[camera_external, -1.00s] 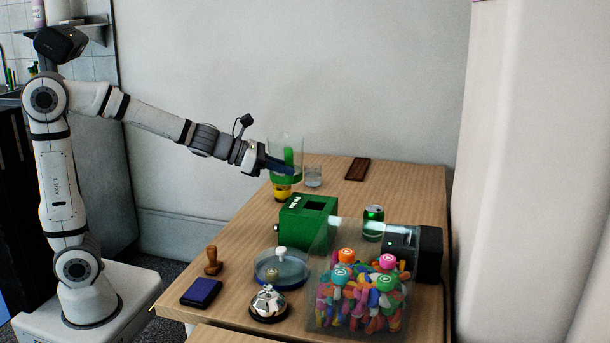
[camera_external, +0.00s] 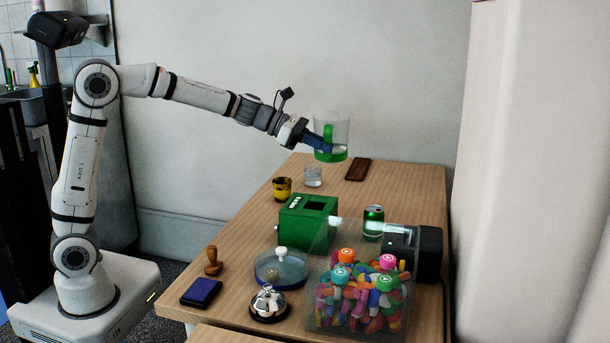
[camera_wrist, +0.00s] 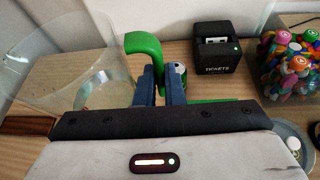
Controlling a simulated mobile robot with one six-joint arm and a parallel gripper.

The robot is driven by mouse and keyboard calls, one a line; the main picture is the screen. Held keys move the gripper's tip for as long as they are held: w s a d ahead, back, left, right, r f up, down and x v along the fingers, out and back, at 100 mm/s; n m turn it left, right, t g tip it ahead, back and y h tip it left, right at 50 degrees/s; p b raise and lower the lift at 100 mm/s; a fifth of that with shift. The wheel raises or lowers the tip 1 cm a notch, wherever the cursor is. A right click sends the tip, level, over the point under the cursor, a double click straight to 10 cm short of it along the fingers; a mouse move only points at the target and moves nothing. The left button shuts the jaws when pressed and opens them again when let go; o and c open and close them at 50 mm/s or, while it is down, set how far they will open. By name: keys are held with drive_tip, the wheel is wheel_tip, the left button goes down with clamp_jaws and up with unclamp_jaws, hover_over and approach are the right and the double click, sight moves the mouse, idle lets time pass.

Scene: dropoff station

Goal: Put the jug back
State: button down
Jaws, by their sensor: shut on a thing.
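The jug (camera_external: 340,132) is clear with a green base and a green handle, and holds some clear liquid. In the external view it is held upright near the far end of the table, and looks to be above the tabletop. My gripper (camera_external: 318,143) is shut on its green handle. In the wrist view my blue jaws (camera_wrist: 160,84) close around the handle (camera_wrist: 141,45), and the jug's clear wall (camera_wrist: 72,60) shows at the left.
A brown slab (camera_external: 358,169) lies at the back. A green box (camera_external: 306,221), green can (camera_external: 373,222), black ticket printer (camera_external: 428,254) and token container (camera_external: 350,300) stand nearer the front.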

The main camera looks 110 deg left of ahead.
sight(344, 137)
drive_tip(key=w+a+m+h+p, duration=0.1)
drive_tip(key=w+a, duration=0.1)
drive_tip(key=w+a+r+m+h+p, duration=0.1)
drive_tip(key=w+a+m+h, duration=0.1)
drive_tip(key=shift+r+h+p, duration=0.1)
drive_tip(key=shift+h+p, duration=0.2)
drive_tip(key=shift+w+a+f+m+g+h+p, duration=0.25)
drive_tip(key=shift+a+m+h+p, duration=0.15)
drive_tip(key=shift+a+h, duration=0.1)
drive_tip(key=shift+w+a+f+m+g+h+p, duration=0.15)
drive_tip(key=shift+a+m+g+h+p, duration=0.1)
drive_tip(key=shift+a+m+h+p, duration=0.2)
drive_tip(key=a+f+m+h+p, duration=0.1)
drive_tip(key=a+f+m+g+h+p, duration=0.1)
drive_tip(key=a+h, duration=0.1)
drive_tip(key=shift+s+f+m, duration=0.35)
drive_tip(key=shift+s+f, duration=0.05)
drive_tip(key=s+a+f+m+g+h+p, duration=0.1)
drive_tip(key=f, duration=0.1)
drive_tip(key=s+a+f+m+g+h+p, duration=0.1)
drive_tip(key=s+f, duration=0.1)
drive_tip(key=shift+a, duration=0.2)
drive_tip(key=shift+s+a+f+m+h, duration=0.1)
drive_tip(key=shift+s+f+m+h, duration=0.15)
drive_tip(key=shift+s+f+m, duration=0.25)
wheel_tip(344, 137, down, 10)
drive_tip(key=shift+w+r+b, duration=0.15)
drive_tip(key=shift+r+b, duration=0.05)
drive_tip(key=shift+b, duration=0.15)
